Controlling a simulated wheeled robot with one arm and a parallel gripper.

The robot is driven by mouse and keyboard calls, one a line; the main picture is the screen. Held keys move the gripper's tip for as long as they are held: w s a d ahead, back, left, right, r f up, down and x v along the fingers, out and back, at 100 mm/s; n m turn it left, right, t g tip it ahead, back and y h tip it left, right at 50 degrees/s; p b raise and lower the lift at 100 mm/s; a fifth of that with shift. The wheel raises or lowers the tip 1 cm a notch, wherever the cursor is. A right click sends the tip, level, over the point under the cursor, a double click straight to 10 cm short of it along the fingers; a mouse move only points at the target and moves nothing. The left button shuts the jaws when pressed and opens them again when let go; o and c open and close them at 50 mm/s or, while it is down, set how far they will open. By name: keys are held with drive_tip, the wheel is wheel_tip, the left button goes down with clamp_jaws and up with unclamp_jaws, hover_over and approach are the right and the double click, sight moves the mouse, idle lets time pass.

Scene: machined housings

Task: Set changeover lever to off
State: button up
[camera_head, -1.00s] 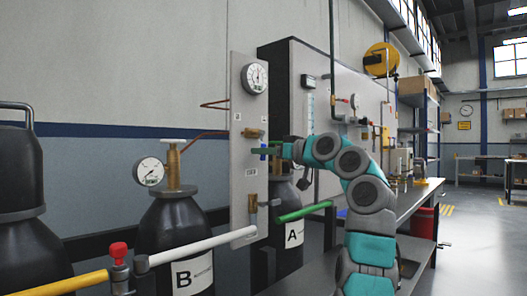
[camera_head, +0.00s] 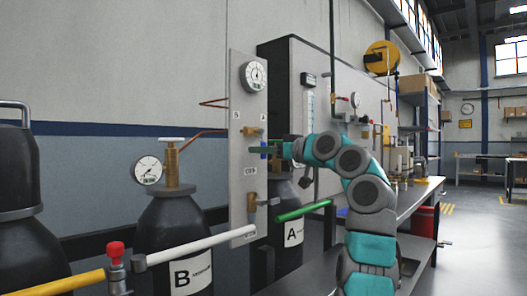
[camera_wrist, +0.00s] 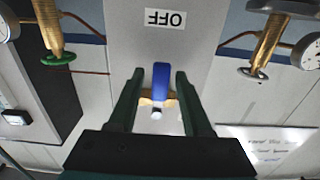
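The blue changeover lever (camera_wrist: 161,76) is on a pale upright panel (camera_head: 240,206). In the wrist view it stands between the two dark green fingers of my gripper (camera_wrist: 158,78), with a small gap on each side. The fingers are open around it. A brass fitting shows behind the lever. The OFF label (camera_wrist: 165,18) appears upside down in the wrist view, beyond the lever tip. In the head view my gripper (camera_head: 266,150) reaches the panel from the right, above the label (camera_head: 251,170); the lever is mostly hidden there.

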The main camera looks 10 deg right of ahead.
drive_tip(key=shift+s, duration=0.1)
drive_tip(key=b+v, duration=0.2)
drive_tip(key=v, duration=0.5)
drive_tip(key=shift+s+d, duration=0.2)
drive_tip(key=shift+d, duration=0.05)
idle(0.4)
